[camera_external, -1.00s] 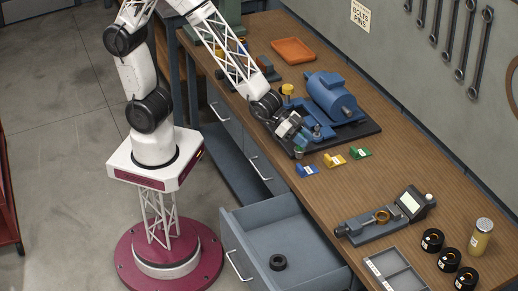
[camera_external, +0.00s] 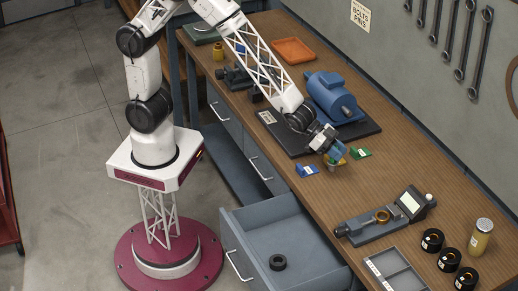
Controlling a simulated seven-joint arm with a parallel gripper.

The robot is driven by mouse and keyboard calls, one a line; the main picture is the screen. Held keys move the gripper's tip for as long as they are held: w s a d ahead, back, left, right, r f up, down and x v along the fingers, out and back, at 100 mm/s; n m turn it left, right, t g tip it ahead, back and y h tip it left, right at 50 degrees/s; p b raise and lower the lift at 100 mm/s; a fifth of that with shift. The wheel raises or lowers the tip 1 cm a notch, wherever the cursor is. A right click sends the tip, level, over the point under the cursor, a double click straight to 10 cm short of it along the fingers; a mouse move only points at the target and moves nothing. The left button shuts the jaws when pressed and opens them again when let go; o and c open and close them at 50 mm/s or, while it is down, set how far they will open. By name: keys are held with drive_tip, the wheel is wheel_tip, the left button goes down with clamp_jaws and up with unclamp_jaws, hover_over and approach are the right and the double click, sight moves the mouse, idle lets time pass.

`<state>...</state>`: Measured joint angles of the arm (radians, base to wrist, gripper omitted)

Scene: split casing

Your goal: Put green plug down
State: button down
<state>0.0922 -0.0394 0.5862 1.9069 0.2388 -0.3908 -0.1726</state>
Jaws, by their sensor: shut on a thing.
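My gripper (camera_external: 333,157) is at the front right of the dark mat, low over the row of coloured wedge-shaped markers. It is shut on a small part, seemingly the green plug, which is mostly hidden by the fingers. A blue piece (camera_external: 339,149) shows at the gripper's end; I cannot tell whether it belongs to the gripper. The green marker (camera_external: 361,153) lies just right of the gripper and the blue marker (camera_external: 307,170) to its left. The yellow marker between them is largely hidden. I cannot tell whether the plug touches anything.
The blue casing (camera_external: 330,95) stands on the dark mat (camera_external: 287,139) behind the gripper. An orange tray (camera_external: 293,50) lies farther back. A gauge stand (camera_external: 385,222), grey tray (camera_external: 396,272) and black rings (camera_external: 433,240) are toward the front right. An open drawer (camera_external: 262,218) juts out below.

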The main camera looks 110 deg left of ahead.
drive_tip(key=shift+w+d+f, duration=0.1)
drive_tip(key=shift+w+d, duration=0.05)
drive_tip(key=shift+w, duration=1.1)
drive_tip(key=shift+f, duration=1.8)
drive_tip(key=shift+f, duration=0.1)
drive_tip(key=c, duration=0.9)
unclamp_jaws()
drive_tip(key=v, duration=1.2)
drive_tip(key=shift+s, duration=0.1)
